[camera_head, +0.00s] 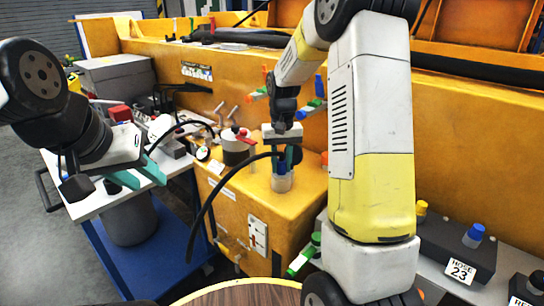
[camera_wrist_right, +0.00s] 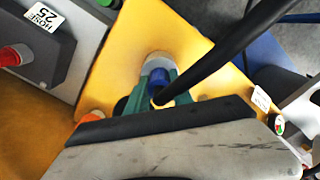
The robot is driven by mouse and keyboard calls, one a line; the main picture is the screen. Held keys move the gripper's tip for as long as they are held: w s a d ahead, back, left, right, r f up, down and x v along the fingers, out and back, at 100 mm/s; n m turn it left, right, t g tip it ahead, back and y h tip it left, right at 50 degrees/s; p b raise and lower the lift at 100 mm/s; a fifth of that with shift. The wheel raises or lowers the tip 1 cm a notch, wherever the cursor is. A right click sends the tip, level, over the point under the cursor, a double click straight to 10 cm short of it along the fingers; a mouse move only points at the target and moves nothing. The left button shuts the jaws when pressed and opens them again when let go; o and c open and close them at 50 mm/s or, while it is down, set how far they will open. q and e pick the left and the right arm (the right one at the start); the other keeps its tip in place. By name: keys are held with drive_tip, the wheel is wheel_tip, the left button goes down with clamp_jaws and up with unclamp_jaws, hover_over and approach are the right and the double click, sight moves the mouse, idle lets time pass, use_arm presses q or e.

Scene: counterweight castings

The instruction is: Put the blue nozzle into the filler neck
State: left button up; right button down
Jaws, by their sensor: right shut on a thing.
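The blue nozzle (camera_head: 282,168) is held between the teal fingers of my right gripper (camera_head: 285,157), with its black hose curving down to the left. In the right wrist view the blue nozzle (camera_wrist_right: 158,80) sits between the fingers of my right gripper (camera_wrist_right: 152,92). The pale filler neck (camera_head: 282,184) stands on the yellow housing right under the nozzle. Its rim (camera_wrist_right: 160,60) shows around and beyond the nozzle in the wrist view. I cannot tell whether the nozzle tip is inside the neck or just above it. My left gripper (camera_head: 137,183) is open and empty, over the bench at the left.
A white-topped bench (camera_head: 82,206) with tools stands at the left, a grey bin (camera_head: 130,220) below it. A red-capped pot (camera_head: 236,147) and a gauge (camera_head: 203,153) are left of the neck. The hose 23 block (camera_head: 455,252) is at the right.

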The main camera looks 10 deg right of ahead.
drive_tip(key=shift+f, duration=0.1)
drive_tip(key=c, duration=1)
unclamp_jaws()
drive_tip(key=shift+c, duration=0.2)
wheel_tip(320, 180, up, 7)
drive_tip(key=shift+f, duration=0.1)
drive_tip(key=shift+r, duration=0.45)
